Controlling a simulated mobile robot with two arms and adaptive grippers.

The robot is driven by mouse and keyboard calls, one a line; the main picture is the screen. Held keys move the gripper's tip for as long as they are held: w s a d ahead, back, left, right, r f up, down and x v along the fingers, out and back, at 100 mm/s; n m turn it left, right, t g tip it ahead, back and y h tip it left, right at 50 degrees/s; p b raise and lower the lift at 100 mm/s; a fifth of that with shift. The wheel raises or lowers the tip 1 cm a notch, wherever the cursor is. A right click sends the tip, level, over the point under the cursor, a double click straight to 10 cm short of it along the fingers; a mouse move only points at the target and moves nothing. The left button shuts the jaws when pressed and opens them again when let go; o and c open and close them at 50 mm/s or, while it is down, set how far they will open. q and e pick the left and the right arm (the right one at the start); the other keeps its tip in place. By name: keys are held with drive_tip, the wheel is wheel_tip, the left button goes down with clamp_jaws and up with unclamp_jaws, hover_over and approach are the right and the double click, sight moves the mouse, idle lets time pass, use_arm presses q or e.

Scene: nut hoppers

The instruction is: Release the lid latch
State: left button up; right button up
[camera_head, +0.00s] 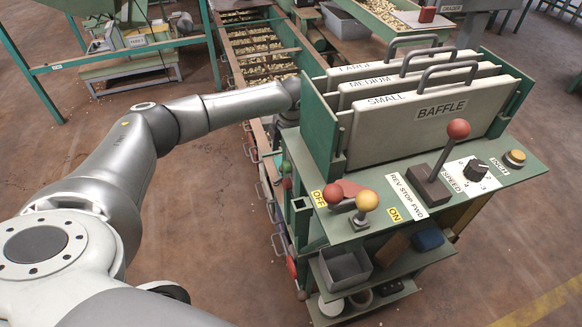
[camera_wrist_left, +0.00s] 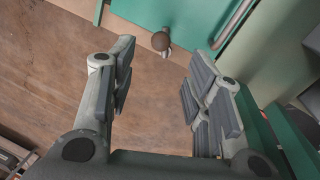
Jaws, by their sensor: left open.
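My left gripper (camera_wrist_left: 163,56) is open and empty in the left wrist view, its two fingers wide apart. Beyond the fingertips, between them, a dark brown ball knob (camera_wrist_left: 160,41) on a short metal stem sits at the edge of a green panel (camera_wrist_left: 195,22). It may be the lid latch; I cannot tell for sure. The knob is apart from both fingers. A grey bar handle (camera_wrist_left: 236,24) lies along the panel to its right. In the head view my left arm reaches to the far left side of the green console, which partly hides the gripper. My right gripper is not in view.
A grey bin (camera_head: 345,268) sits on a lower shelf. Open floor lies left.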

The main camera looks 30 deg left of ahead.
use_arm(q)
drive_tip(key=f, duration=0.3)
drive_tip(key=a+f+b, duration=0.1)
drive_tip(key=f, duration=0.4)
drive_tip(key=shift+w+a+f+b, duration=0.2)
drive_tip(key=shift+w+f+b, duration=0.1)
drive_tip(key=shift+f, duration=0.1)
drive_tip(key=shift+a+f, duration=0.15)
drive_tip(key=shift+f, duration=0.45)
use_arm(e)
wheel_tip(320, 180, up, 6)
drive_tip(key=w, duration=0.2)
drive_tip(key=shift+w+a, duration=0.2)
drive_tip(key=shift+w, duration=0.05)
use_arm(q)
clamp_jaws()
